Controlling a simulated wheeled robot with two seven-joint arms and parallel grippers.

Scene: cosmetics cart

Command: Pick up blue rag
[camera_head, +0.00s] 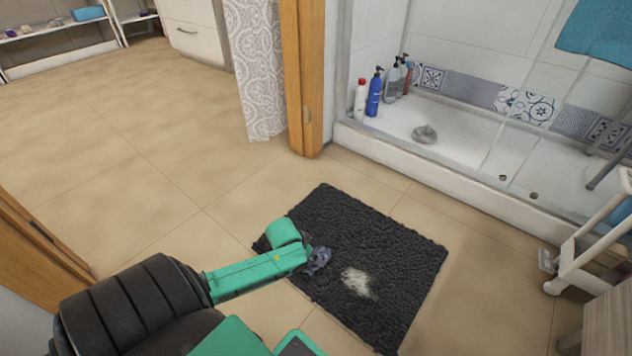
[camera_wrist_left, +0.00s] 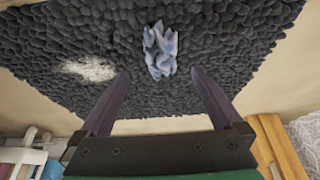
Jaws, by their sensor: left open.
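The blue rag (camera_head: 318,261) is a small crumpled greyish-blue cloth on the dark mat (camera_head: 400,244). In the head view my left gripper partly hides it. In the left wrist view the rag (camera_wrist_left: 160,51) lies on the mat ahead of the fingertips, roughly between their lines. My left gripper (camera_wrist_left: 162,88) is open, with nothing between its two fingers. In the head view my green left forearm reaches over the mat's left part, and the gripper (camera_head: 308,258) is close to the rag. I cannot tell its exact height. My right gripper is not in view.
A whitish patch (camera_head: 357,282) marks the mat beside the rag. A shower tray (camera_head: 450,150) with several bottles stands behind. A wooden door post (camera_head: 305,80) stands at the back, and a white cart or stool (camera_head: 575,262) at right. Tiled floor at left is clear.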

